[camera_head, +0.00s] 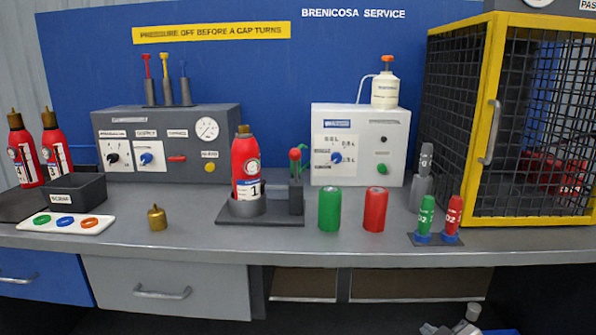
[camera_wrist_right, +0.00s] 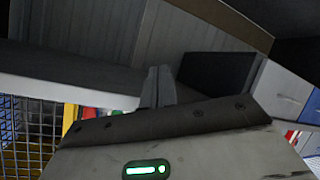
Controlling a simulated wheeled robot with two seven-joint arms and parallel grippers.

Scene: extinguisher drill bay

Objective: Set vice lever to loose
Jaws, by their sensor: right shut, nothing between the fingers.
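The vice (camera_head: 262,217) stands mid-bench on a dark base plate. A red extinguisher (camera_head: 245,165) labelled 1, with a brass cap, stands upright in its round holder. The vice lever (camera_head: 295,155) has a red ball at its top and stands about upright at the right of the vice, above a dark block. My right gripper (camera_head: 468,318) is at the bottom right, below the bench's front edge and well away from the lever. Its fingers (camera_wrist_right: 158,88) are together and empty in the right wrist view. My left gripper is not in view.
Green (camera_head: 329,209) and red (camera_head: 375,210) cylinders stand right of the vice. A brass cap (camera_head: 157,217) and white ring tray (camera_head: 66,222) are to the left. Control boxes (camera_head: 222,125) (camera_head: 398,125) stand behind. A yellow-framed cage (camera_head: 485,120) is at right. The front strip of bench is mostly clear.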

